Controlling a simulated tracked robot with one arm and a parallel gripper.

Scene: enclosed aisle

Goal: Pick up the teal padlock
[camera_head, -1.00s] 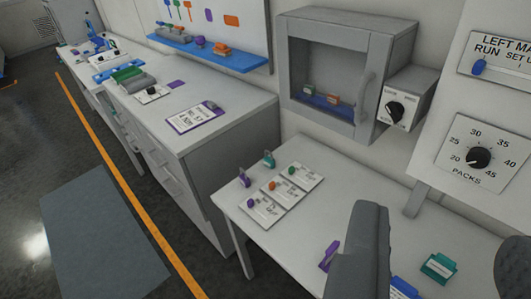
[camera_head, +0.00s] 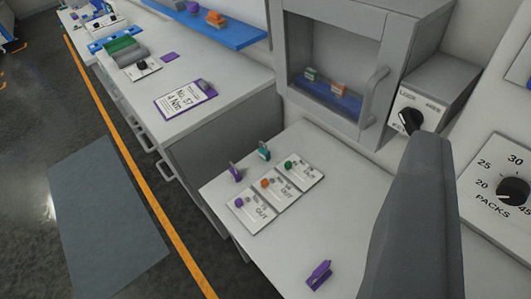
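The teal padlock (camera_head: 264,152) stands upright at the back left edge of the light table (camera_head: 330,232), its grey shackle on top. It is just right of a purple padlock (camera_head: 236,173) and behind a row of white tags. One finger of my gripper shows large and grey at the lower right; the other finger is outside the picture. The visible finger is in front of the table's right part, well right of the teal padlock and apart from it. I cannot see whether the gripper holds anything.
White tags (camera_head: 266,219) with purple, orange and green knobs lie beside the padlocks. A purple clip-like object (camera_head: 319,274) lies at the front. A grey glass-fronted cabinet (camera_head: 340,65) hangs behind the table. A drawer bench (camera_head: 215,105) stands left, with open floor beyond.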

